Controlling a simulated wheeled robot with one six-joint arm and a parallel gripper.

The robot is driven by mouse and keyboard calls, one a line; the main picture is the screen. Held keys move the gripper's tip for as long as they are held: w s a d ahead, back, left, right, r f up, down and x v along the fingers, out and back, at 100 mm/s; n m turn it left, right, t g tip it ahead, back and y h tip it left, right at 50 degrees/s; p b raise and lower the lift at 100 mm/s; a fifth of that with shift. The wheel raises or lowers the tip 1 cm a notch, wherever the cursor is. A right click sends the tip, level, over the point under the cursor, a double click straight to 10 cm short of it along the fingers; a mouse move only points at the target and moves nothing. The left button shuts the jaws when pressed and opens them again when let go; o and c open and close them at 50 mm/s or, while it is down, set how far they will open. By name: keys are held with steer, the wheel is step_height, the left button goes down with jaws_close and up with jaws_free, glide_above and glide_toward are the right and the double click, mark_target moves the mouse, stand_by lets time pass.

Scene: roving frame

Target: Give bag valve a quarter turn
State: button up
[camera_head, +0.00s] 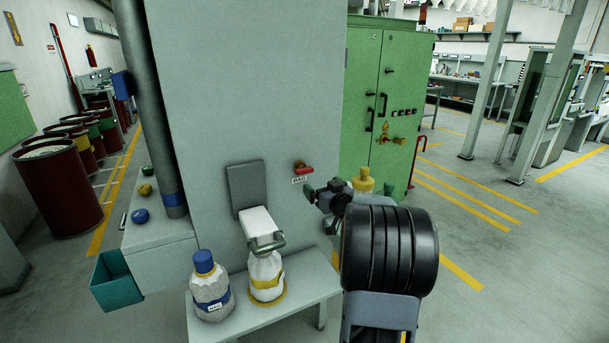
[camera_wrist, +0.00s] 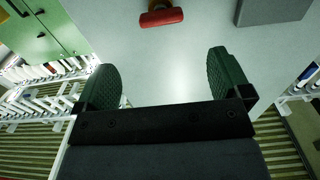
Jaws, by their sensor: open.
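The bag valve has a red handle (camera_head: 305,170) on the grey panel, just above a small white label reading "BAG" (camera_head: 300,180). The handle lies roughly level. It also shows at the top of the wrist view (camera_wrist: 161,18), beyond my fingertips and roughly centred between them. My gripper (camera_head: 310,191) is open and empty, just below and right of the label in the head view. In the wrist view its two dark green finger pads (camera_wrist: 163,72) stand wide apart. Nothing touches the handle.
A clamp-like spout (camera_head: 262,225) sticks out left of the valve, over a white bag with a yellow band (camera_head: 266,275). A blue-capped bag (camera_head: 210,287) stands beside it on a low bench (camera_head: 310,277). A yellow-topped bottle (camera_head: 363,181) is behind my arm. A green cabinet stands at right.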

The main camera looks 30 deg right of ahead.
mark_target(306, 172)
steer(key=w, duration=0.4)
steer(key=w+d+p, duration=0.1)
steer(key=w, duration=0.3)
steer(key=w+p, duration=0.1)
steer(key=w, duration=0.3)
steer(key=shift+w+d, duration=0.1)
steer(key=shift+d, duration=0.15)
steer(key=c, duration=0.9)
